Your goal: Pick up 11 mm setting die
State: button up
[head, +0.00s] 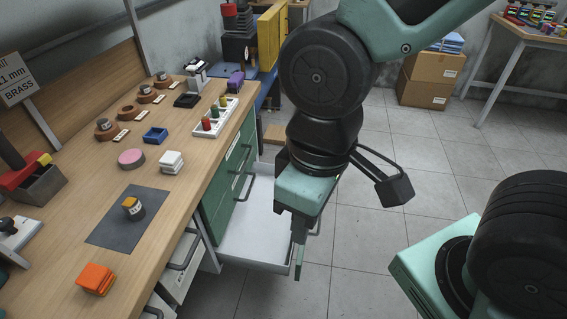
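Several round brown holders (107,133) stand in a row on the workbench, each beside a small white label (121,135). Some carry small grey metal pieces (103,124) that may be setting dies. The label sizes are too small to read, so I cannot tell which is the 11 mm die. My gripper (299,262) points down to the right of the bench, over an open drawer, apart from all of these. Its fingers overlap in this view; nothing visible is held.
A white drawer (262,232) stands open from the green cabinet. On the bench are an orange block stack (96,279), a pink disc (131,158), white blocks (171,162), a blue tray (155,135) and a white rack (215,118). A sign (17,80) partly reads "1 mm BRASS".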

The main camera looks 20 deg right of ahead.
aim_at(131, 204)
jog(key=k+l+z, duration=0.15)
jog(key=l, duration=0.25)
jog(key=k+j+u, duration=0.1)
jog(key=u, duration=0.4)
jog(key=j+u, duration=0.25)
jog(key=u, duration=0.25)
jog(key=i+l+z, duration=0.35)
jog(key=i+z, duration=0.3)
jog(key=i+l, duration=0.05)
jog(key=i, duration=0.05)
